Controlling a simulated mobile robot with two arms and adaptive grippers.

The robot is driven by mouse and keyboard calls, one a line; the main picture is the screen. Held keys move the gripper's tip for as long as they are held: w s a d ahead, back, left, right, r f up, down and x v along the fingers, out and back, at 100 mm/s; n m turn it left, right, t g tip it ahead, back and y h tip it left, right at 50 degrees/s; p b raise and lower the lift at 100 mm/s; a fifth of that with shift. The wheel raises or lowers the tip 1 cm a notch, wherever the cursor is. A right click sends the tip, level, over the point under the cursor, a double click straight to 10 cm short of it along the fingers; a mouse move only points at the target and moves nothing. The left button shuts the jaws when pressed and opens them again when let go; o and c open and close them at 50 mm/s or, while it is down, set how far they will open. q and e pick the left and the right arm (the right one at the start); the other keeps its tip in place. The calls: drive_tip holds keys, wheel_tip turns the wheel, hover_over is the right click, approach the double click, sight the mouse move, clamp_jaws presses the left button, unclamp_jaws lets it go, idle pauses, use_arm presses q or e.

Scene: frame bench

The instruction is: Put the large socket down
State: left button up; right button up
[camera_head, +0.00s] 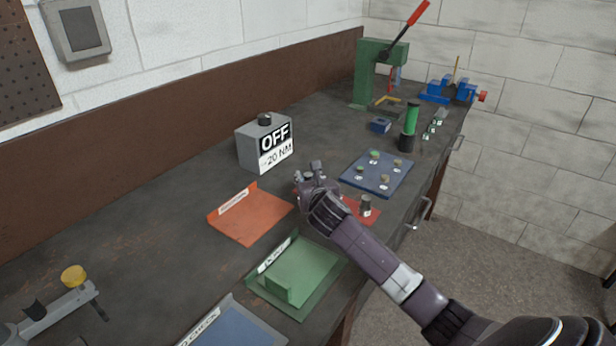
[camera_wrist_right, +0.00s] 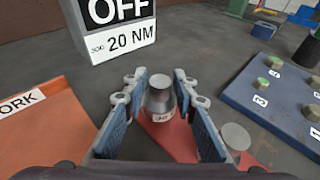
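My right gripper (camera_head: 312,172) is over the left part of a red mat (camera_head: 360,212). In the right wrist view its two fingers (camera_wrist_right: 161,85) stand on either side of a grey metal socket (camera_wrist_right: 160,98), with little or no gap, so it appears gripped. This socket looks upright and has a narrower top and a pale label; I take it as the large socket. Whether its base touches the mat is hard to tell. A second grey socket (camera_head: 366,205) stands on the mat to the right, also in the wrist view (camera_wrist_right: 235,137). My left gripper is not in view.
A grey box marked OFF and 20 NM (camera_head: 262,147) stands behind the gripper. An orange tray (camera_head: 250,222) and a green tray (camera_head: 310,280) lie to the left and front. A blue board with several small parts (camera_head: 378,186) lies to the right.

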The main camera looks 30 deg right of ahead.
drive_tip(key=shift+o, duration=0.6)
drive_tip(key=shift+r, duration=0.1)
drive_tip(key=shift+s+r, duration=0.1)
drive_tip(key=shift+r, duration=0.05)
drive_tip(key=v, duration=1.1)
drive_tip(key=shift+s+a+r, duration=0.15)
drive_tip(key=shift+s+a, duration=0.1)
drive_tip(key=shift+s, duration=0.05)
